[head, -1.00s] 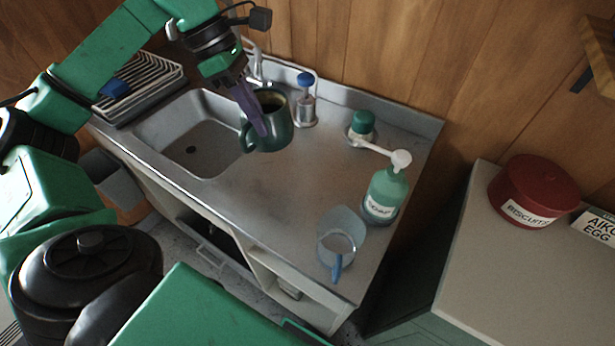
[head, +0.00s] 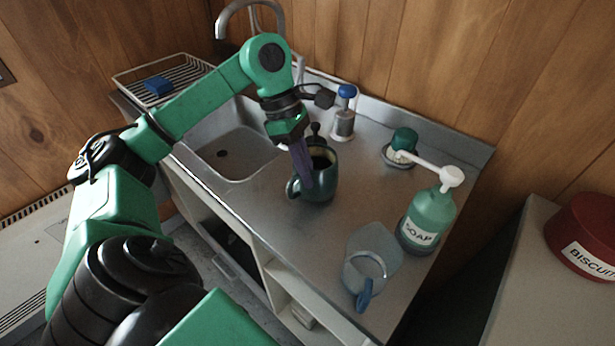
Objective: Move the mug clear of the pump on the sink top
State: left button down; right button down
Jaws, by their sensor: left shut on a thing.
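The dark teal mug (head: 321,184) is upright over the steel sink top (head: 285,235), just right of the basin. I cannot tell whether its base touches the steel. The green soap bottle (head: 431,216) with a white pump head stands farther right. My right gripper is not in view.
A green-topped item (head: 404,141) stands near the back edge. The basin (head: 235,155), dish rack (head: 150,80) and tap (head: 250,12) are left. Steel between mug and soap bottle is clear.

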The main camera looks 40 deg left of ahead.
pick_arm(q)
jog(key=shift+w+f, duration=0.1)
jog(key=shift+f, duration=0.5)
jog(key=c, duration=1)
grip_release()
jog(key=shift+r, duration=0.25)
jog(key=shift+a+r, duration=0.15)
jog(key=shift+r, duration=0.1)
jog(key=p+v, duration=0.3)
jog(key=v, duration=0.8)
jog(key=shift+r, duration=0.1)
